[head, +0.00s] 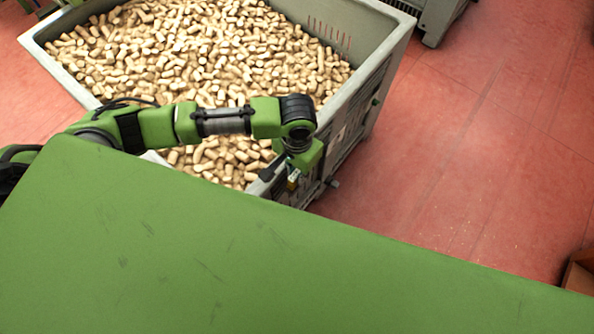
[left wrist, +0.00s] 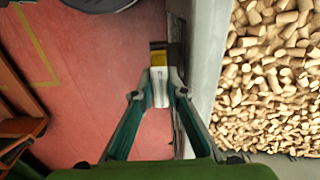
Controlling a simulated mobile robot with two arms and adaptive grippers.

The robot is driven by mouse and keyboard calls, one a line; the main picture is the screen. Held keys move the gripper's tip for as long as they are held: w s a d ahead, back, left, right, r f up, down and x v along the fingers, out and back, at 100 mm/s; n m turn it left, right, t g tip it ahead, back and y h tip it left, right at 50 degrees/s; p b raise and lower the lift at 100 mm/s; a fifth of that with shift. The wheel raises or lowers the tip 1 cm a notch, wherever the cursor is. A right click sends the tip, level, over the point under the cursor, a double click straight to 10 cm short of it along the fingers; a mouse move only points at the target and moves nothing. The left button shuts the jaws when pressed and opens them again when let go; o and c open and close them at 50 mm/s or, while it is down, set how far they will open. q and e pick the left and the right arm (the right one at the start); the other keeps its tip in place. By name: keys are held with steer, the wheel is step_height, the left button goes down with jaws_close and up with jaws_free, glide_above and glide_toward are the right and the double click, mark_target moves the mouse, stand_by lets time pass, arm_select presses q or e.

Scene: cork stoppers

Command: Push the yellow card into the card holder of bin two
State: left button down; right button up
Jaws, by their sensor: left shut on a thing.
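In the left wrist view my left gripper (left wrist: 161,96) is shut on the yellow card (left wrist: 159,58), which shows a yellow band at its far end and a white part with a small mark nearer the fingers. A dark piece (left wrist: 175,53), perhaps the card holder, is on the bin wall at the card's far end. I cannot tell whether the card is inside it. My right gripper is out of view.
The bin is full of cork stoppers (head: 215,50). A green surface (head: 180,260) fills the front of the head view. The red floor (head: 480,140) right of the bin is open. Another grey bin (head: 436,20) stands behind. A brown object (head: 578,275) is at the right edge.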

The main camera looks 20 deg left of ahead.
arm_select(q)
steer(key=shift+f, duration=0.6)
steer(key=c, duration=1.9)
jaws_free()
steer(key=shift+r, duration=0.25)
step_height(320, 180, up, 12)
steer(key=shift+s+d+f, duration=0.1)
steer(key=shift+d+f, duration=0.05)
steer(key=shift+f, duration=0.05)
